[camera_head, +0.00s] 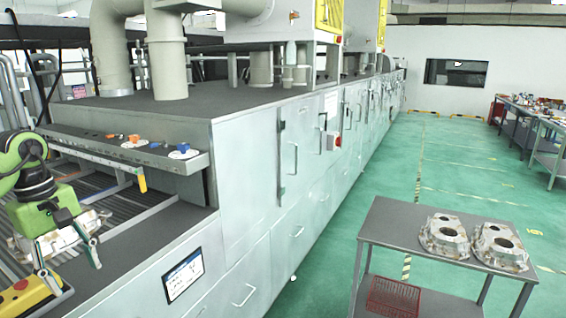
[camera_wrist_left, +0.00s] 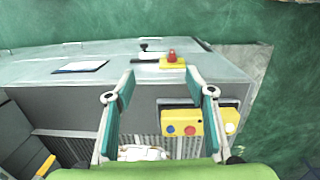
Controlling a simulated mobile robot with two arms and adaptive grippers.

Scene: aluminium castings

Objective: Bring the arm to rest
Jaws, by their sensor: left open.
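My left arm (camera_head: 22,165) comes in from the left in the head view, over the roller conveyor. My left gripper (camera_head: 72,272) is open with nothing between its fingers. It also shows open and empty in the left wrist view (camera_wrist_left: 159,75). A pale casting (camera_head: 62,240) sits on the conveyor behind and partly hidden by the gripper. Part of a pale casting (camera_wrist_left: 142,153) shows low between the fingers in the wrist view. I cannot tell whether the gripper touches it. My right gripper is in neither view.
A yellow control box (camera_head: 30,297) stands at the lower left, close to the fingers. A rail with colored parts (camera_head: 130,148) runs behind the conveyor beside a long grey machine (camera_head: 245,170). A grey cart (camera_head: 395,225) bears two castings (camera_head: 445,235) and a red basket (camera_head: 393,297).

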